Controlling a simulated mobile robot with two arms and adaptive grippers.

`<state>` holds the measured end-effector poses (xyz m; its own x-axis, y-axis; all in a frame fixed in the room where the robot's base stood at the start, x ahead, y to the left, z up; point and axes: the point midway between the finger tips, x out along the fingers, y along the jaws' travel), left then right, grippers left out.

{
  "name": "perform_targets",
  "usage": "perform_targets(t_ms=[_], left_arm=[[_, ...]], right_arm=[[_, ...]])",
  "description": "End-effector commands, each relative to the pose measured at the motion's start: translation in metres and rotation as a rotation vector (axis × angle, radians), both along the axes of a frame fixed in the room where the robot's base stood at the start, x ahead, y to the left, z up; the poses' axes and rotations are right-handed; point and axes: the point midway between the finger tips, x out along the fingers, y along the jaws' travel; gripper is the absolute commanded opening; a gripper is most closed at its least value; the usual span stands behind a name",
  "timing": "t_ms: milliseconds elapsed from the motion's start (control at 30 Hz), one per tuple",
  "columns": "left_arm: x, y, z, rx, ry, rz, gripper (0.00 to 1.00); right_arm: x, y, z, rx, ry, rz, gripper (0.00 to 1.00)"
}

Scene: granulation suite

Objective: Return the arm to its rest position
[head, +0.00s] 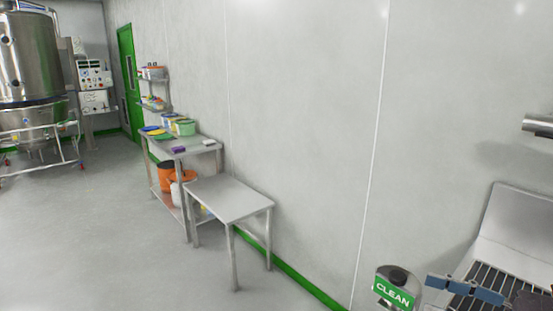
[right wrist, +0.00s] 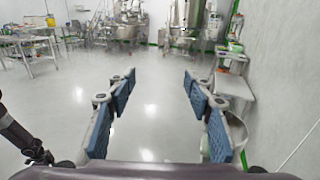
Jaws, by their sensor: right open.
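My right gripper (head: 466,289) shows at the lower right of the head view, its blue-padded fingers beside a metal container with a dark top and a green CLEAN sign (head: 393,291). In the right wrist view the right gripper (right wrist: 160,79) is open, with its two blue-padded fingers wide apart. Nothing is between them; floor shows through the gap. A pale curved surface (right wrist: 238,132) lies just outside the right finger, partly hidden by it. My left gripper is not in view.
A slatted metal sink or rack (head: 483,285) is beneath the right gripper at the lower right. A bare small table (head: 229,199) stands by the wall, next to a bench (head: 190,147) with coloured containers. A steel vessel (head: 28,65) is far left. The floor at left is clear.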

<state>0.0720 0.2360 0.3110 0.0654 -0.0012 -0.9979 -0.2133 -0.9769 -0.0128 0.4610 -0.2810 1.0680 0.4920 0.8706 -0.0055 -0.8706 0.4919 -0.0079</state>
Motion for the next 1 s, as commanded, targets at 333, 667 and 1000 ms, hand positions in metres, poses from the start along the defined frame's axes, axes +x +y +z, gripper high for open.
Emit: perform_targets(t_ms=[333,667,1000], left_arm=[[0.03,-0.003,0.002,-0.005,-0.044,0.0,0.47],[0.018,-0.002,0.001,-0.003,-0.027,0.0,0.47],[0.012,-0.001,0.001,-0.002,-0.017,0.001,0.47]], right_arm=[[-0.015,0.03,-0.07,-0.235,-0.099,0.048,0.47],[-0.05,0.068,-0.172,-0.607,-0.296,0.19,0.47],[-0.117,0.105,-0.296,-1.176,-0.71,0.588,0.47]])
